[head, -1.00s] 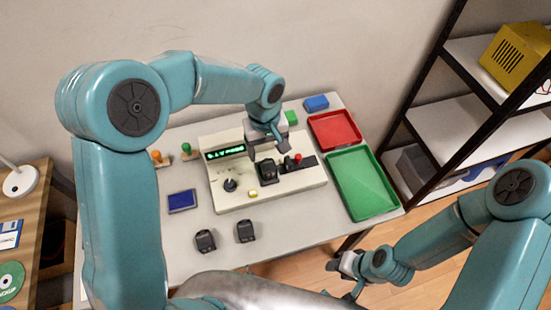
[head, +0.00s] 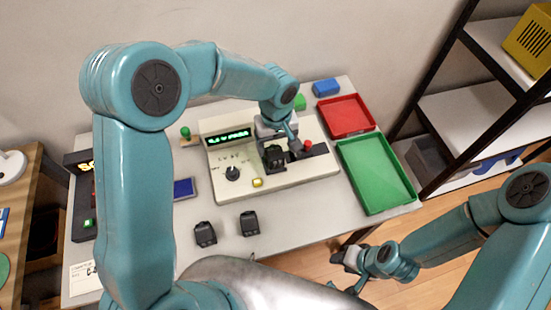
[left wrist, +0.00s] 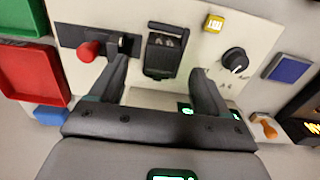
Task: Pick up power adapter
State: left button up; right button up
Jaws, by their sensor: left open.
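A black power adapter (head: 275,158) sits in the cream test station (head: 300,180). In the left wrist view the adapter (left wrist: 164,52) shows ahead of the fingers, in line with the gap between them. My left gripper (head: 281,142) is open and empty, just behind and above this adapter, and partly covers it in the head view. In the left wrist view its two fingers (left wrist: 158,72) stand wide apart. Two more black adapters lie on the table in front of the station, one left (head: 205,234) and one right (head: 249,223). My right gripper (head: 343,271) looks open and empty, off the table's front edge.
A red lever (head: 307,145) stands close right of the adapter, with a red tray (head: 347,116) and a green tray (head: 376,175) beyond. The station has a dark knob (head: 232,173) and a yellow button (head: 257,183). A blue-topped box (head: 183,188) is at left.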

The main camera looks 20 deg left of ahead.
aim_at(275, 152)
pick_arm(q)
jog(key=shift+a+f, duration=0.15)
jog(key=shift+f, duration=0.15)
jog(key=f+b, duration=0.1)
jog(key=f, duration=0.1)
jog(key=f+b, duration=0.1)
jog(key=f, duration=0.1)
jog(key=shift+w+f, duration=0.2)
jog(key=shift+f, duration=0.2)
jog(key=shift+a+r, duration=0.1)
jog(key=shift+r, duration=0.05)
jog(key=c, duration=1.3)
